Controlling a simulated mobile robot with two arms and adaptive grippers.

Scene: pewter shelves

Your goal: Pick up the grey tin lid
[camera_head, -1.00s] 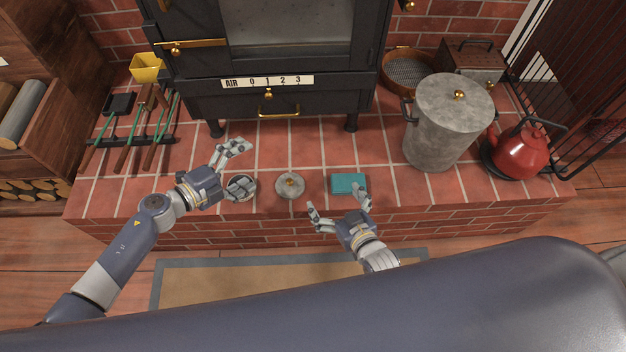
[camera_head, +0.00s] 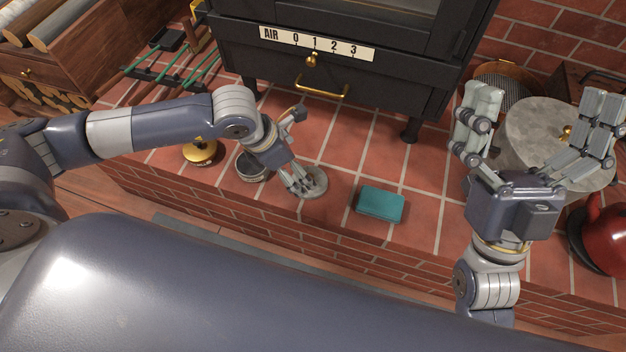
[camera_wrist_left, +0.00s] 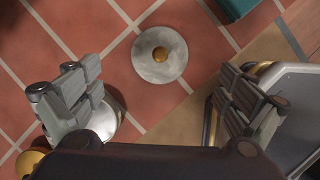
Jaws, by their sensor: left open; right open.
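The grey tin lid (camera_head: 318,186) is a round disc lying flat on the brick hearth. In the left wrist view the lid (camera_wrist_left: 150,70) shows whole, with a brass knob at its centre. My left gripper (camera_head: 301,150) is open above the lid and hides part of it in the head view. In the wrist view its fingers (camera_wrist_left: 158,82) are spread to either side, and the lid appears beyond and between them. Nothing is between the fingers. My right gripper (camera_head: 541,100) is open and empty, raised in front of the big grey pot.
An open grey tin (camera_head: 250,168) stands left of the lid, close to my left gripper. A brass-coloured round object (camera_head: 200,152) is further left. A teal box (camera_head: 380,204) lies right of the lid. The grey pot (camera_head: 543,128) and red kettle (camera_head: 603,235) stand right. The black stove (camera_head: 345,75) rises behind.

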